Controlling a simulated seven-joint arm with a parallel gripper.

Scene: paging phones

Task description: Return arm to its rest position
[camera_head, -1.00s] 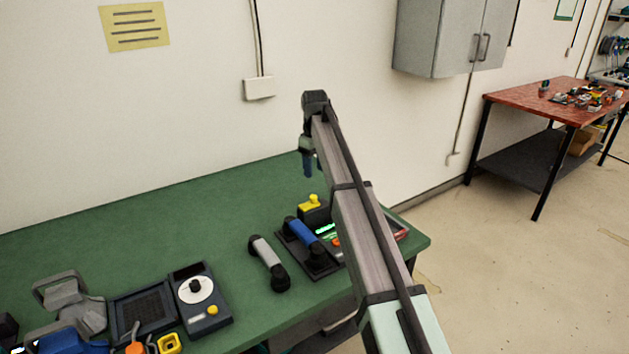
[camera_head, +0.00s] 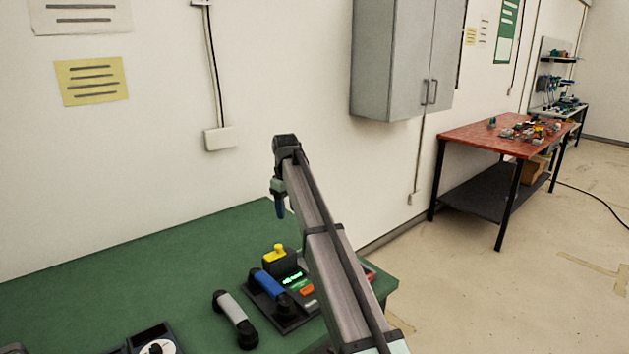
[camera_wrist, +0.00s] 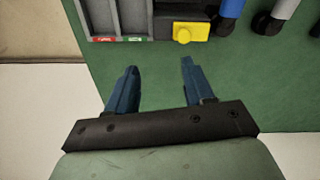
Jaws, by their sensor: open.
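My gripper (camera_wrist: 155,85) is open and empty in the wrist view, its two blue fingers apart above the green table (camera_wrist: 240,85) near the table's edge. In the head view my arm reaches over the table, and my gripper (camera_head: 280,205) hangs at its far end, pointing down. A phone base (camera_head: 293,290) with a lit green display has a blue handset (camera_head: 271,285) on it. A black block with a yellow top (camera_head: 279,252) stands behind it. A grey handset (camera_head: 234,315) lies on the table to the left. My gripper touches none of these.
The green table (camera_head: 130,260) is bare toward the wall. A dial device (camera_head: 155,345) is cut off at the bottom edge. A grey cabinet (camera_head: 395,60) hangs on the wall. A red workbench (camera_head: 480,137) with parts stands at the right, with open floor (camera_head: 520,270) before it.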

